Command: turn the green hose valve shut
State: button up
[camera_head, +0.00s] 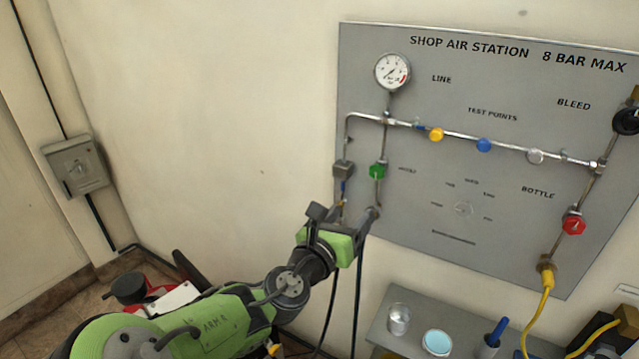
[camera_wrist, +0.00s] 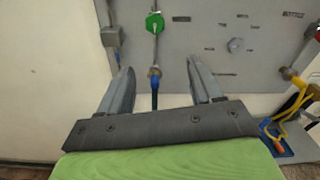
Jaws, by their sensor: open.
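The green hose valve (camera_head: 377,171) is a small green knob on the left vertical pipe of the grey panel, below the gauge. It also shows in the wrist view (camera_wrist: 154,23), above and beyond my fingers. My gripper (camera_wrist: 160,78) is open, with its two grey fingers spread and nothing between them. In the head view my gripper (camera_head: 345,210) is near the panel's lower left edge, below and left of the green valve and apart from it. A dark hose with a blue end (camera_wrist: 154,88) hangs below the valve and shows between the fingers in the wrist view.
The panel (camera_head: 420,215) carries a gauge (camera_head: 392,71), yellow (camera_head: 436,134) and blue (camera_head: 484,145) knobs, a red valve (camera_head: 573,224) and a black bleed knob (camera_head: 626,121). A shelf (camera_head: 460,318) with a cup and tin is below.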

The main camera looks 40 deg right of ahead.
jog(key=a+r, duration=0.1)
jog(key=p, duration=0.4)
send_near(376, 173)
jog(key=shift+n, duration=0.4)
jog(key=x, duration=0.9)
jog(key=c, duration=1.1)
jog(key=shift+o, duration=0.2)
